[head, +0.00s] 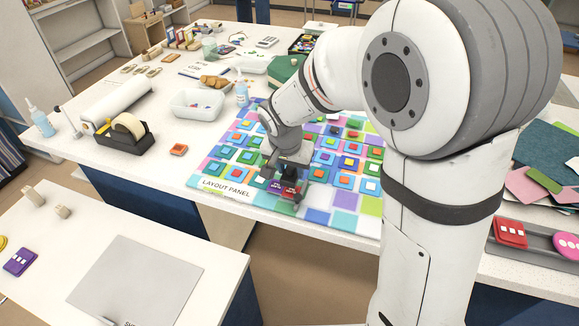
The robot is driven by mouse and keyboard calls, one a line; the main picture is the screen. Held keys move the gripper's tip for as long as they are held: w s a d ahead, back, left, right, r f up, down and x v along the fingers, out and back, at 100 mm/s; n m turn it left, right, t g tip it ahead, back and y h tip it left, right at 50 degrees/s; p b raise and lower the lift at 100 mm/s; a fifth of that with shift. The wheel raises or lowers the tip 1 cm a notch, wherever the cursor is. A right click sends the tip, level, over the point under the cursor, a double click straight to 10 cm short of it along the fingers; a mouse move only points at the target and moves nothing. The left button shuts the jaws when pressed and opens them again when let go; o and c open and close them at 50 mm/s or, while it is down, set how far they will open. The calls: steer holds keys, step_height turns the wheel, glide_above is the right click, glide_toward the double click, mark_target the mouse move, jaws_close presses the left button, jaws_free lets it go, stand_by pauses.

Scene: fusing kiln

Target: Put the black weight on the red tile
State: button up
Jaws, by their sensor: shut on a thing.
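My gripper (286,174) is low over the front edge of the layout panel (225,184), with its jaws shut on a small dark block, which appears to be the black weight (290,182). The fingers hide much of it. A red tile (289,194) shows right under and beside the weight, with a purple tile (275,186) to its left. I cannot tell whether the weight touches the red tile. Another red tile (510,232), with white squares, lies in a grey tray at the right.
Several coloured glass squares cover the panel. A tape dispenser (124,134), a clear tub (197,104) and a spray bottle (241,88) stand behind it to the left. An orange tile (178,149) lies on open white tabletop.

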steer(key=shift+f+b, duration=0.4)
steer(key=shift+b, duration=0.1)
steer(key=shift+f, duration=0.2)
steer(key=o, duration=1.2)
steer(key=shift+r, duration=0.1)
